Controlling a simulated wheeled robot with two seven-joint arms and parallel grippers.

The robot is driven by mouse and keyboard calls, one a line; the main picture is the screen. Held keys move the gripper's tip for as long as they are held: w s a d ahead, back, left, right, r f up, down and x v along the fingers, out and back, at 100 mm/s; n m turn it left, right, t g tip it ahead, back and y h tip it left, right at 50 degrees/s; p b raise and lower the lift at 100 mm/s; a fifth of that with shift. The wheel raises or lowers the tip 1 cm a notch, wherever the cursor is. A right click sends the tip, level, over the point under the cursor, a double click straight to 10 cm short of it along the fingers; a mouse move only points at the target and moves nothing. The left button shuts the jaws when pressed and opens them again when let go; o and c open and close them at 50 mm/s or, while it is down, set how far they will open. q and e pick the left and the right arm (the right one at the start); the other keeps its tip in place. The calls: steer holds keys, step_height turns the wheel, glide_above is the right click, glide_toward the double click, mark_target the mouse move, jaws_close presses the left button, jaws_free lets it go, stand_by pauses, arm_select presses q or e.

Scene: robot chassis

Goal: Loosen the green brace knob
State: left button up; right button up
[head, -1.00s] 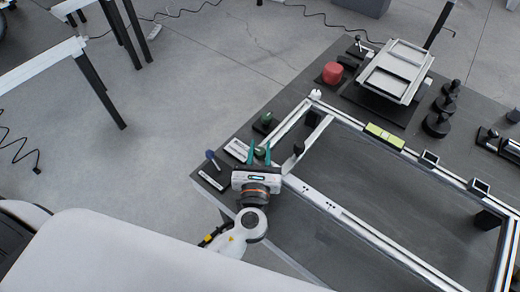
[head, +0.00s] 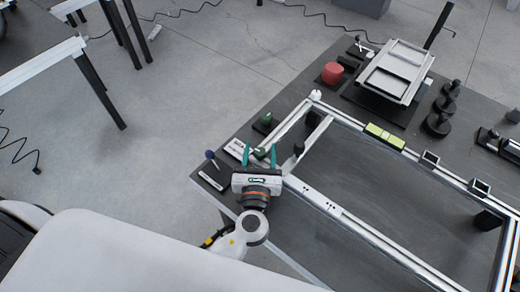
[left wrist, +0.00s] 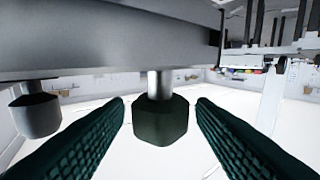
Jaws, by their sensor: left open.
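A dark green knob (left wrist: 160,120) hangs on a short metal stem under a grey bar (left wrist: 110,45) in the left wrist view. My left gripper (left wrist: 160,112) is open, with one teal finger on each side of the knob and a visible gap on both sides. In the head view my left gripper (head: 259,154) is at the near left corner of the aluminium frame (head: 345,215). A small green knob (head: 260,153) shows between its fingertips there. My right gripper is not in view.
On the dark table, a green-topped part (head: 266,118), a red cylinder (head: 332,73) and a blue-topped pin (head: 210,155) stand near the frame. A grey tray (head: 395,70) is at the back.

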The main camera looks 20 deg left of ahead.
arm_select(q)
steer(key=b+v, duration=0.2)
steer(key=v, duration=0.9)
steer(key=shift+s, duration=0.25)
steer(key=shift+d, duration=0.1)
